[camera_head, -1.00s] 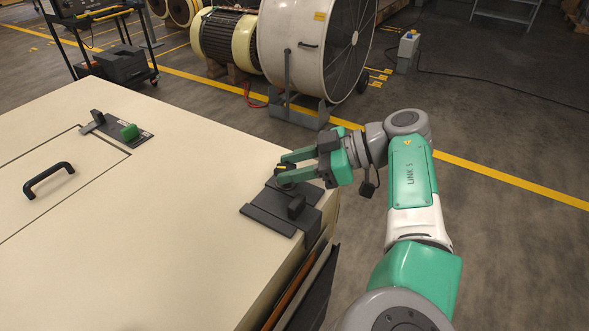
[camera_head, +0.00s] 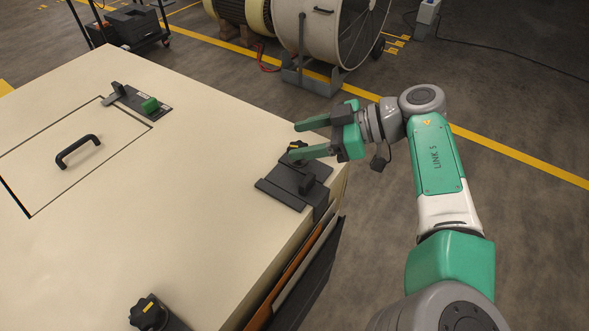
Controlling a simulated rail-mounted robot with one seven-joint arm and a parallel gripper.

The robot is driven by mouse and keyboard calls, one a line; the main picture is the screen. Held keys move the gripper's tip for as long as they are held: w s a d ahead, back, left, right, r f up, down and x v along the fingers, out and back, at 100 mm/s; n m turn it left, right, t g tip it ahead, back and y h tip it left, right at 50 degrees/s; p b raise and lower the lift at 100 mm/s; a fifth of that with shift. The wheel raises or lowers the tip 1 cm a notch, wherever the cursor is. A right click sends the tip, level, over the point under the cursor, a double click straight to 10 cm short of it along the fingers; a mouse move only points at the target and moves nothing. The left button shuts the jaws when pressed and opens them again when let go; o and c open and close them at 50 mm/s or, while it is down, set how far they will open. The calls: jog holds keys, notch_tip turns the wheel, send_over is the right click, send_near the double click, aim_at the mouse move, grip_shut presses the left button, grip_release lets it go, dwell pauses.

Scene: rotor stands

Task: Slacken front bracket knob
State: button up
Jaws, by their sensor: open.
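A dark knob with a yellow mark (camera_head: 298,145) stands on a black bracket (camera_head: 283,190) at the right corner of the cream cabinet top. My gripper (camera_head: 294,141) is open at this knob, its two green fingers pointing left. The lower finger covers part of the knob; whether either finger touches it cannot be told. A second black knob (camera_head: 148,312) with a yellow mark sits at the bottom edge of the view, on a dark bracket that is partly cut off. No gripper is near it.
The cream cabinet top (camera_head: 190,210) is mostly clear. Dark and brown panels (camera_head: 310,270) lean at the cabinet's right side. A large drum fan (camera_head: 335,30) stands behind.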

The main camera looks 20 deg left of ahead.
jog(key=s+d+p, duration=0.1)
jog(key=s+p, duration=0.2)
jog(key=s, duration=0.4)
jog(key=s+d+r+p, duration=0.1)
jog(key=s+d+p, duration=0.1)
jog(key=s, duration=0.5)
jog(key=shift+s+d+r+p, duration=0.15)
jog(key=shift+d+r+p, duration=0.15)
jog(key=shift+p, duration=0.1)
jog(key=shift+a, duration=0.1)
